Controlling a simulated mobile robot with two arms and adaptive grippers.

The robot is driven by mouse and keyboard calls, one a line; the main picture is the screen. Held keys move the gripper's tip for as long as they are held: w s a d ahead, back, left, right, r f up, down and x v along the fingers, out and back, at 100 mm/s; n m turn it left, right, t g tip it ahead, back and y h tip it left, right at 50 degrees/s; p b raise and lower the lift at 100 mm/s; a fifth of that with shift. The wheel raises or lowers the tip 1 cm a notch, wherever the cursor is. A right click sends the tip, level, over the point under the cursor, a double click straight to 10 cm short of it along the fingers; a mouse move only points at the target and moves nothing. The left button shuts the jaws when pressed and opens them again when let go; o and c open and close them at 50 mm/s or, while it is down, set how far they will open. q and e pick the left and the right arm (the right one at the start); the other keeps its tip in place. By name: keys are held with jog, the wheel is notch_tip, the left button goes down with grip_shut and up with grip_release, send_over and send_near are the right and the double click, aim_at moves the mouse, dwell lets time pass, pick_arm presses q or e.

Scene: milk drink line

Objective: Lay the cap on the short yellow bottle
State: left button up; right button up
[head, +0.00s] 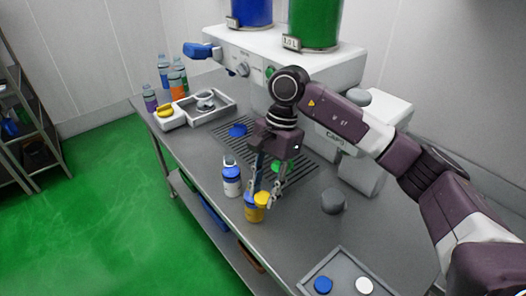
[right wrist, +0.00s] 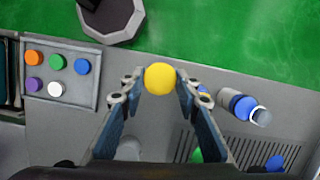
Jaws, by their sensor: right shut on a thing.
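My right gripper (head: 260,196) is shut on a yellow cap (head: 263,198). In the right wrist view the cap (right wrist: 160,78) is a round yellow disc between the two fingertips (right wrist: 160,82). The short yellow bottle (head: 254,213) stands on the steel table, directly at the fingertips in the head view. The cap appears at the bottle's top, slightly to its right; I cannot tell whether they touch. In the right wrist view the bottle is hidden behind the cap. My left gripper is not in view.
A white bottle with a blue top (head: 231,180) stands close to the left. A drain grate (head: 305,180) lies behind, with green (head: 277,166) and blue (head: 238,130) round things. A cap tray (head: 341,262) is at the front right. A grey cylinder (head: 333,201) stands right.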

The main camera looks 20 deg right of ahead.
jog(key=w+m, duration=0.2)
jog(key=w+r+m+t+p, duration=0.1)
jog(key=w+m, duration=0.2)
jog(key=w+r+m+t+p, duration=0.1)
jog(key=w+m, duration=0.2)
jog(key=shift+a, duration=0.15)
jog(key=shift+w+r+m, duration=0.1)
jog(key=shift+w+m, duration=0.2)
jog(key=shift+m, duration=0.3)
jog(key=shift+w+d+m+t, duration=0.1)
jog(key=shift+d+m+t, duration=0.2)
jog(key=shift+d, duration=0.15)
jog(key=shift+f, duration=0.95)
jog(key=shift+f+b, duration=0.7)
jog(key=shift+f, duration=0.3)
pick_arm(q)
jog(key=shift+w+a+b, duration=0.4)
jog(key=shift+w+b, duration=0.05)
jog(key=shift+b, duration=0.25)
pick_arm(e)
jog(key=shift+f, duration=0.8)
